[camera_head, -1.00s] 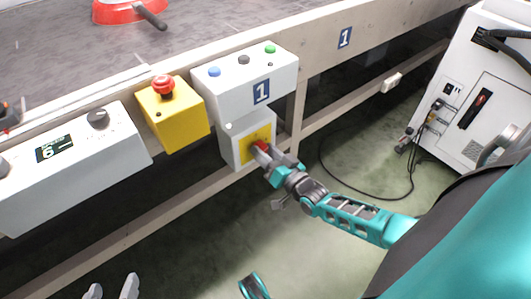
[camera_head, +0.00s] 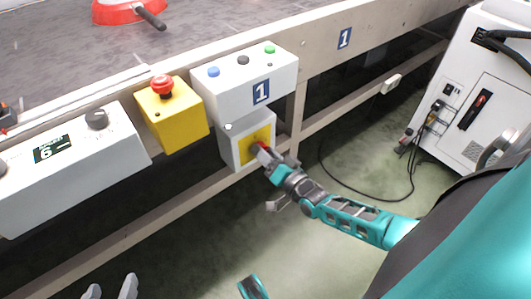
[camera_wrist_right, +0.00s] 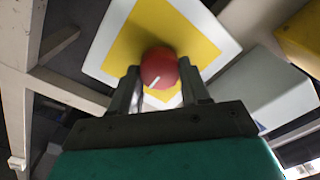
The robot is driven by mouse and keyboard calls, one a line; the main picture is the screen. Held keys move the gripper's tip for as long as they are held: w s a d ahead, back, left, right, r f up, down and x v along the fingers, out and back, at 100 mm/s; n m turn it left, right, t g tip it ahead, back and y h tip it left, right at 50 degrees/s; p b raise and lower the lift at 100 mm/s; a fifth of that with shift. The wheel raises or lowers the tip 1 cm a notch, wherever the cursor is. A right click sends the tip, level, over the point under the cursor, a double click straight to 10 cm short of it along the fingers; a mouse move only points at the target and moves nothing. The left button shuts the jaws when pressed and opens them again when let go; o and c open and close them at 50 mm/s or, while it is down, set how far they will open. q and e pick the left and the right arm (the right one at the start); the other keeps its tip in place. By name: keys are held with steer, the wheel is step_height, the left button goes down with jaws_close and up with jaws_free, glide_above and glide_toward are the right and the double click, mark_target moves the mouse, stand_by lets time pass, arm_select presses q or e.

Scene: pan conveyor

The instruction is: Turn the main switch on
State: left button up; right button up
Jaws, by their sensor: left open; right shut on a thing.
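The main switch is a red round knob (camera_wrist_right: 160,66) on a yellow plate (camera_wrist_right: 197,25), on the front of a white box (camera_head: 231,148) below the panel marked 1. A white line on the knob's face is tilted in the right wrist view. My right gripper (camera_head: 259,149) is shut on the knob, with one finger on each side; its fingers also show in the right wrist view (camera_wrist_right: 161,86). In the head view the fingers hide part of the knob. My left gripper (camera_head: 112,287) is open and empty at the bottom left, away from the switch.
Above the switch is a white panel (camera_head: 228,98) with blue, black and green buttons. A yellow box (camera_head: 180,122) with a red emergency button and a white dial box (camera_head: 80,170) stand left. A white cabinet (camera_head: 460,125) is at right. A red pan (camera_head: 120,12) lies on the conveyor.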

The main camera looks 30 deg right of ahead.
steer(key=o, duration=1)
steer(key=shift+o, duration=0.2)
steer(key=shift+s, duration=0.1)
arm_select(q)
steer(key=a+r+p, duration=0.1)
steer(key=p, duration=0.2)
steer(key=shift+s+r, duration=0.1)
steer(key=shift+r, duration=0.05)
arm_select(e)
steer(key=s+d, duration=0.1)
steer(key=s, duration=1.1)
steer(key=shift+s+f, duration=0.25)
steer(key=shift+s, duration=0.1)
arm_select(q)
steer(key=shift+s+d, duration=0.1)
